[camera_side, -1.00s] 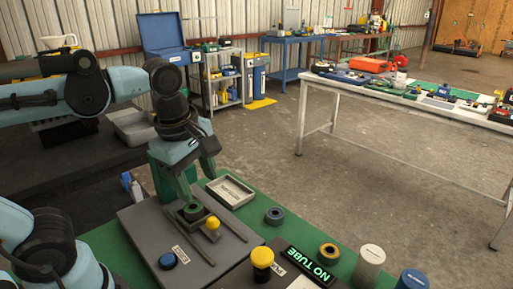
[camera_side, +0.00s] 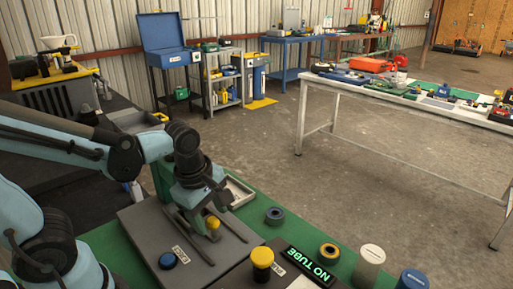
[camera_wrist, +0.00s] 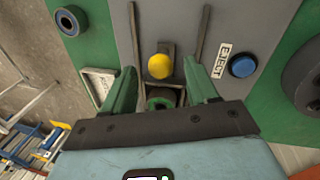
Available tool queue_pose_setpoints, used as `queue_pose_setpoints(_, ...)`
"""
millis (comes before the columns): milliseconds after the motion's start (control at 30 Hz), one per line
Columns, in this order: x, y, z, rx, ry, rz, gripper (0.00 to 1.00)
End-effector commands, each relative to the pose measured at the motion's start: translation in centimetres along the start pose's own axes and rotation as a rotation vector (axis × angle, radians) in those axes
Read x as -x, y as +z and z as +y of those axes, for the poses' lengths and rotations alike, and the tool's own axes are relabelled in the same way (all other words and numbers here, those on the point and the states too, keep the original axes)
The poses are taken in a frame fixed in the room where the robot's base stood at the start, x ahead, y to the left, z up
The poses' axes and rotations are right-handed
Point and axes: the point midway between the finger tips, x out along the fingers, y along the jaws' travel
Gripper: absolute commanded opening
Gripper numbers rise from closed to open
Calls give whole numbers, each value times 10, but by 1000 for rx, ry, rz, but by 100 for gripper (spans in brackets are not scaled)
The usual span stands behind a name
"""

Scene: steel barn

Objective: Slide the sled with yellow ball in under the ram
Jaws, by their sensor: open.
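The yellow ball (camera_side: 213,223) stands on the small sled, between two dark rails on a grey plate (camera_side: 150,225). In the side view my gripper (camera_side: 203,216) is low over the sled and hides the ring. I cannot pick out the ram in either view.
A blue button (camera_side: 168,261) beside an EJECT label is on the plate. A yellow-capped post (camera_side: 262,262) and a lit NO TUBE sign (camera_side: 311,266) stand to the right.

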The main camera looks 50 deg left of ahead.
Motion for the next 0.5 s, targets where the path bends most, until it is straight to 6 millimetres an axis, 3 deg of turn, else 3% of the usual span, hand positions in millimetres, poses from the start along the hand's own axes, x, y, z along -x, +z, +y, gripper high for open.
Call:
queue_pose_setpoints(200, -12, 0, 0, 0, 0, 0, 58)
queue_pose_setpoints(500, -15, 0, 0, 0, 0, 0, 58)
